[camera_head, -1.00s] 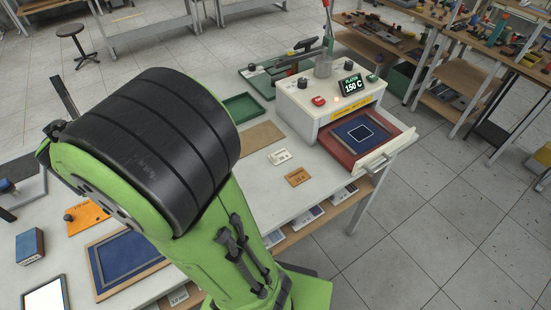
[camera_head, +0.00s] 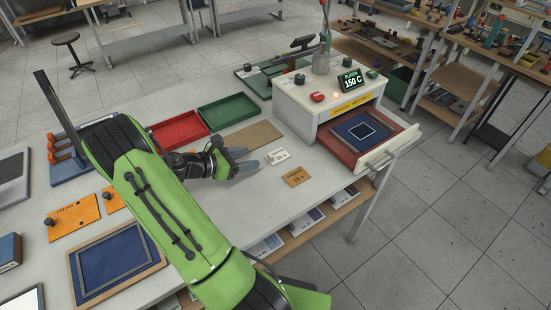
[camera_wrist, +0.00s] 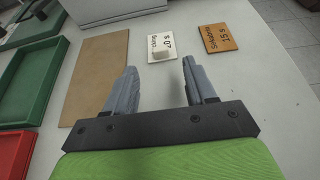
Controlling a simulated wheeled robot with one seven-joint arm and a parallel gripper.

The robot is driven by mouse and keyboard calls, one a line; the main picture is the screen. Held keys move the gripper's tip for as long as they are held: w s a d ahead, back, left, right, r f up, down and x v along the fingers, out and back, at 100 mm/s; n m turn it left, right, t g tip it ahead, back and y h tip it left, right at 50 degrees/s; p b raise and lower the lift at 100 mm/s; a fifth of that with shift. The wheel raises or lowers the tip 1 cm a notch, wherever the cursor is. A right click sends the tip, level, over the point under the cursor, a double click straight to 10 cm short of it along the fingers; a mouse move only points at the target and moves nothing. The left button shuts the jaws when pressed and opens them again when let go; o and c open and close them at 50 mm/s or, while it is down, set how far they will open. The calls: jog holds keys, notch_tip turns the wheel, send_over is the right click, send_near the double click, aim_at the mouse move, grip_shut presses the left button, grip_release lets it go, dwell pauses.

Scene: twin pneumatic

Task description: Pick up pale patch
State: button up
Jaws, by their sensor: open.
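A small pale patch (camera_wrist: 161,54) lies on the white printed card (camera_wrist: 160,36) on the bench and covers part of its lower area. In the head view the white card (camera_head: 277,156) lies beside the brown board, where the patch is hard to tell from it. My gripper (camera_wrist: 159,66) is open and empty, with its two grey fingers pointing toward the card. In the wrist view the patch shows between and slightly beyond the fingertips. In the head view my gripper (camera_head: 246,161) is low over the bench, just left of the card.
An orange printed card (camera_head: 296,176) lies right of the white one. The brown board (camera_head: 252,135), green tray (camera_head: 228,111) and red tray (camera_head: 180,131) lie behind. The press (camera_head: 322,105) stands beyond, its drawer (camera_head: 357,144) pulled out. The bench's front edge is near.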

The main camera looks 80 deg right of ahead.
aim_at(269, 155)
jog(key=b+x, duration=0.1)
jog(key=x, duration=0.7)
jog(key=shift+f, duration=0.2)
jog(key=shift+a+r, duration=0.1)
jog(key=shift+c, duration=0.4)
grip_shut()
